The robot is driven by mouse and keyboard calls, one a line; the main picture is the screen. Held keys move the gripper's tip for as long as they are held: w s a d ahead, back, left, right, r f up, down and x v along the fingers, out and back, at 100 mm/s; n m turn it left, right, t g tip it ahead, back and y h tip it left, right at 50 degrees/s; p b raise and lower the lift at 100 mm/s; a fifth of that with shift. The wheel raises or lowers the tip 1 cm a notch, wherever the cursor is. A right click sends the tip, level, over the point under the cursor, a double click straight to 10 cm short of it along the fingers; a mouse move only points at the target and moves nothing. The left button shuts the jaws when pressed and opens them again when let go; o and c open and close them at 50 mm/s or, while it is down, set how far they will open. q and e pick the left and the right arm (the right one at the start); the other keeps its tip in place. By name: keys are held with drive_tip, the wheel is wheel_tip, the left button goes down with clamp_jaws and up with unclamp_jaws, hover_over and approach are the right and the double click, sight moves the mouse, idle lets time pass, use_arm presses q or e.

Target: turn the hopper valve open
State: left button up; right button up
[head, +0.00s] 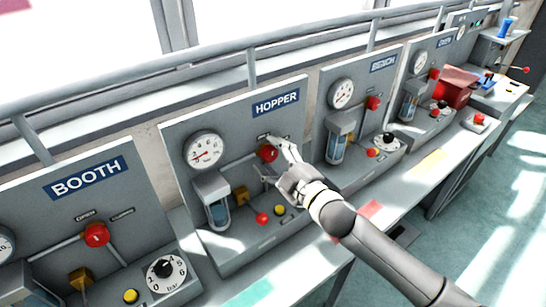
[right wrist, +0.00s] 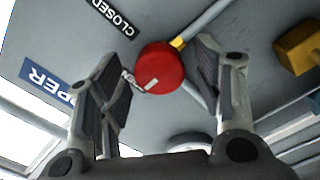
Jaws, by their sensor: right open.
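The hopper panel (head: 180,135) carries the HOPPER sign (head: 276,103) and a red round valve knob (head: 268,154) on a grey pipe. In the right wrist view the knob (right wrist: 160,68) bears a short white mark at its lower edge, near a partly hidden label. A CLOSED label (right wrist: 113,16) shows above and left of it. My right gripper (head: 275,160) is open in front of the panel, its fingers to either side of the knob in the right wrist view (right wrist: 163,72). I cannot tell whether they touch it. My left gripper is out of view.
A gauge (head: 205,150), a sight glass (head: 218,212), a small red knob (head: 262,218) and a yellow button (head: 280,210) surround the valve. The BOOTH panel (head: 55,215) stands left and another panel (head: 330,85) right. A handrail (head: 150,82) runs behind the panels.

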drive_tip(key=shift+d, duration=0.1)
drive_tip(key=v, duration=1.2)
idle(1.9)
